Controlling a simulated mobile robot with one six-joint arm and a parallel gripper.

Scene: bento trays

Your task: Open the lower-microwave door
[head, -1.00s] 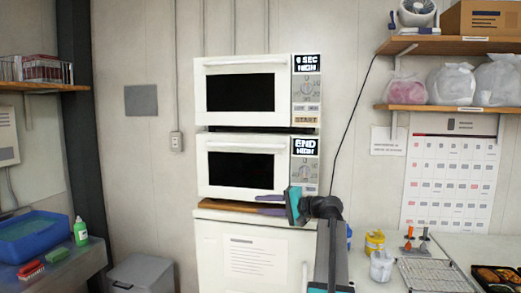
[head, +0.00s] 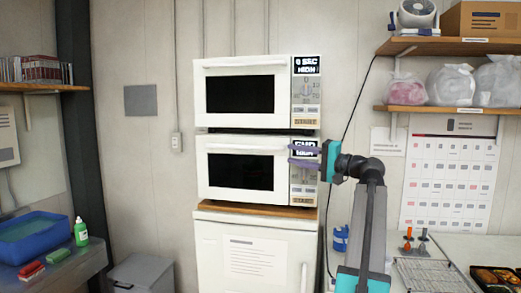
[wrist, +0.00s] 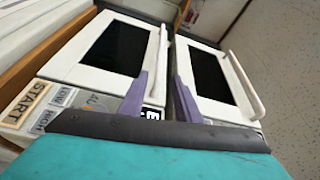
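The lower microwave (head: 203,175) is white with a dark window, and its door is shut. Its handle (head: 245,149) is a white bar along the door's top edge; it also shows in the wrist view (wrist: 160,60). My gripper (head: 296,155) is at the right end of this handle, in front of the control panel, its purple fingers pointing left and partly hiding the display. In the wrist view, my gripper (wrist: 161,97) is open, and the handle's near end appears between the spread fingers. I cannot tell whether they touch it.
The upper microwave (head: 198,95), also shut, stands directly above, with its own handle (wrist: 245,85). A wooden board (head: 260,210) lies beneath the lower microwave on a white cabinet (head: 210,255). A counter with a wire rack (head: 425,272) is at right.

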